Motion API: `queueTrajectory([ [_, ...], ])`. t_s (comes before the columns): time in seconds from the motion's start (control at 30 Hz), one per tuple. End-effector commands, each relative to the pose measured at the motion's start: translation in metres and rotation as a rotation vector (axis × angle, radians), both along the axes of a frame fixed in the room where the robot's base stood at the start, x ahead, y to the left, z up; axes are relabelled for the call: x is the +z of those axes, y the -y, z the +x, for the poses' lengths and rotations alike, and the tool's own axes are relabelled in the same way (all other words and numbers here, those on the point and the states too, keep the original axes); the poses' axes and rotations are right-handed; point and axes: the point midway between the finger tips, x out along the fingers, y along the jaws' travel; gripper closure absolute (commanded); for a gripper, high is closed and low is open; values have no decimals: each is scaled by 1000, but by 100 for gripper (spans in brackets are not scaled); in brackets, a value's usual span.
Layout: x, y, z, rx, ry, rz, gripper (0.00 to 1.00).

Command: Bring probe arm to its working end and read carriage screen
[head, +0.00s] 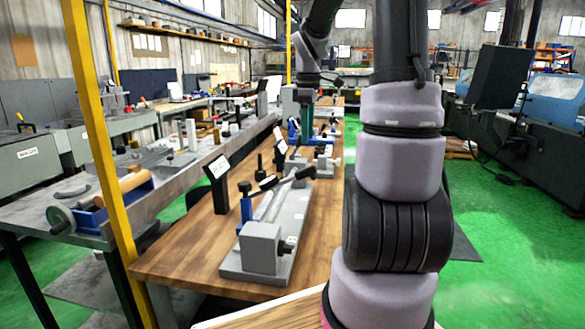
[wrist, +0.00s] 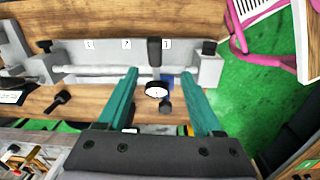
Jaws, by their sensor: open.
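In the wrist view a grey fixture (wrist: 100,57) carries a long pale rod running left to right between two end blocks. A black upright grip (wrist: 154,50) stands at the rod, right of middle, beside a small tag; it may be the probe arm. Just below it is a round white-faced dial (wrist: 156,90), too small to read, with a blue part (wrist: 168,82) behind it. I cannot tell whether this dial is the carriage screen. My gripper (wrist: 160,72) is open, its teal fingers on either side of the dial and grip, with nothing held. In the head view my gripper (head: 306,112) hangs over the bench's far part.
In the head view the wooden bench (head: 185,255) bears a nearer grey fixture (head: 262,250) with black sign stands (head: 217,190). A yellow post (head: 100,140) stands at left. Green floor (head: 500,240) is open at right, before dark machines. A black knob (wrist: 57,101) lies on the wood.

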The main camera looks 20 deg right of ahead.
Motion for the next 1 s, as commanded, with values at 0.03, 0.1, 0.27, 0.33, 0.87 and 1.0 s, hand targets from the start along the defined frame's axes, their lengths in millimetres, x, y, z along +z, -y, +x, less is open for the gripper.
queueTrajectory([
  [0.03,-6,6,5,30,-15,5,32],
  [0.1,-11,10,8,66,-27,8,32],
  [0.27,-23,12,9,88,-35,11,32],
  [0.33,-32,12,9,89,-36,11,32],
  [0.87,-116,11,9,87,-33,10,32],
  [1.0,-120,11,9,86,-31,10,32],
])
